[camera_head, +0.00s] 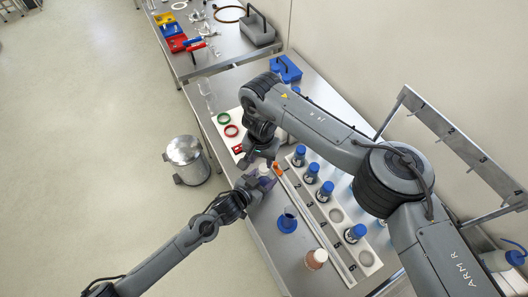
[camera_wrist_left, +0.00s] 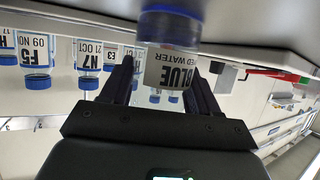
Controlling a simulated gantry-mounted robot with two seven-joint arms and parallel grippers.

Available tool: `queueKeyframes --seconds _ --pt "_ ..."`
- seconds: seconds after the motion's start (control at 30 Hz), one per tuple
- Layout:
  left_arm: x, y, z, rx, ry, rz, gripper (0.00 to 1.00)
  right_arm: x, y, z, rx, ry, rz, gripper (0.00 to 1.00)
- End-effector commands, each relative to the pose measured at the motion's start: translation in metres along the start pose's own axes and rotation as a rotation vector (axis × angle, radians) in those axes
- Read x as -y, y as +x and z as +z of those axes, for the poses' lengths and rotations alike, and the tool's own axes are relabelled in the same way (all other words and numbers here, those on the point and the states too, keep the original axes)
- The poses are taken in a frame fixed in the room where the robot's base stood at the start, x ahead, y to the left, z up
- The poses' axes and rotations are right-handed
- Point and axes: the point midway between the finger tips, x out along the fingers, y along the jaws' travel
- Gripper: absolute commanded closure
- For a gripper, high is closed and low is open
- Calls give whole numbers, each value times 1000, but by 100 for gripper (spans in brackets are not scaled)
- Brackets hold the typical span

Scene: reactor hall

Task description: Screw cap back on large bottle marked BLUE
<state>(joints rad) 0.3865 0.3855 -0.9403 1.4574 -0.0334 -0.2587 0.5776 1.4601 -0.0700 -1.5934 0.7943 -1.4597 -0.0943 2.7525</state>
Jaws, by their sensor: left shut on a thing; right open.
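The large bottle marked BLUE shows in the left wrist view (camera_wrist_left: 172,72), with its label and blue lower part between my left fingers. The camera is upside down, with the bench at the top of the picture. My left gripper (camera_head: 262,182) is shut on this bottle at the bench's left edge; it also shows in the left wrist view (camera_wrist_left: 165,90). In the head view the bottle is mostly hidden by the grippers. My right gripper (camera_head: 262,160) is open, close above and beside the left one. I cannot make out the bottle's cap or whether its neck is covered.
A white rack (camera_head: 338,215) holds several blue-capped bottles right of the grippers. A blue case (camera_head: 285,69) lies behind. A metal bin (camera_head: 186,158) stands on the floor.

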Motion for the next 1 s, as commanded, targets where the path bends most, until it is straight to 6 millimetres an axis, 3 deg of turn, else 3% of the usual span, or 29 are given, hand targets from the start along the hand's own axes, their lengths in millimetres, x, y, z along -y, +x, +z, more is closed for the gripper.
queueKeyframes --seconds 1.0 --pt "0 0 0 0 0 0 100 -3 -35 1 7 -2311 -17 53"
